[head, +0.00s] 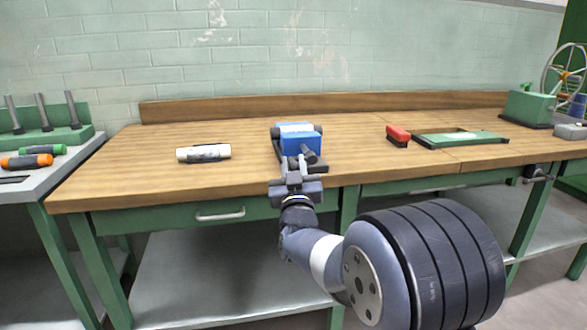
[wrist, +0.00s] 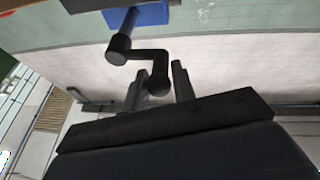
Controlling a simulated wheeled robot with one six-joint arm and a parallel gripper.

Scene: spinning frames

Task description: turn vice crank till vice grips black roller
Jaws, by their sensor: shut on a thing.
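The blue vice (head: 303,146) stands on the wooden bench near its front edge, on a dark base. A greyish cylinder-like piece (head: 295,128) lies across its top between blue parts; I cannot tell whether the jaws touch it or whether it is the black roller. My gripper (head: 297,172) is in front of the vice. In the wrist view, the dark crank (wrist: 150,56) runs from a round hub to a handle that sits between the two fingers of my gripper (wrist: 160,85), which is shut on it. A corner of the blue vice (wrist: 150,14) shows at the top.
A white cylinder with a dark band (head: 203,153) lies left of the vice. A red brush-like block (head: 398,136) and a green tray (head: 460,139) lie to the right. The bench (head: 120,165) is clear between them. A side table (head: 60,172) with handled tools stands left.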

